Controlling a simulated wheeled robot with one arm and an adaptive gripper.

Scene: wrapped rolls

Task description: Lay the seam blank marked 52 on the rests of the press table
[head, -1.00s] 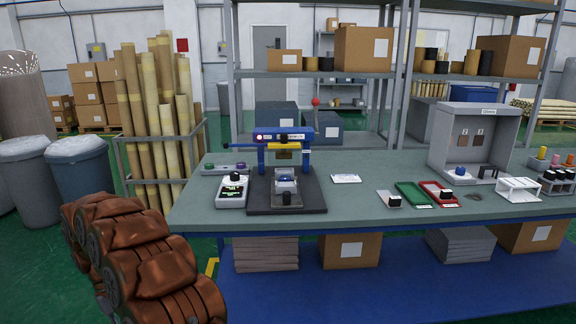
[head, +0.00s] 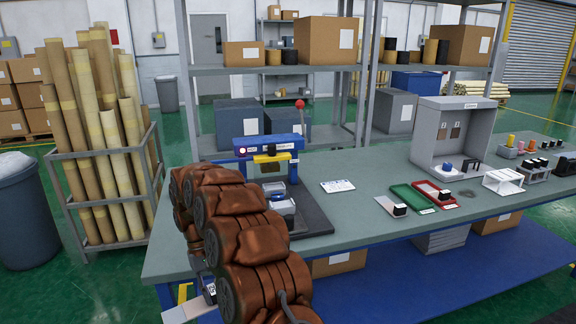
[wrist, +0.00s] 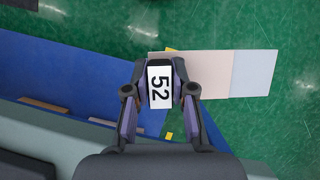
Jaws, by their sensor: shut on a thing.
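The seam blank (wrist: 205,73) is a flat panel, part pinkish beige and part pale grey, with a dark block bearing a white 52 label. In the wrist view my gripper (wrist: 160,88) is shut on this block. The panel reaches out to the right over the green floor beside the bench. In the head view a pale part of the blank (head: 183,311) shows at the lower edge, and my gripper is mostly hidden by the arm. The press table (head: 312,217) stands on the bench with a blue frame and yellow beam. My arm covers its left part, and its rests are hard to make out.
The bench (head: 350,222) has a blue lower shelf (head: 400,275) with boxes. A green tray (head: 408,199), a red tray (head: 432,193) and a grey booth (head: 470,135) stand right of the press. A rack of rolls (head: 100,160) and a bin (head: 35,215) stand left.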

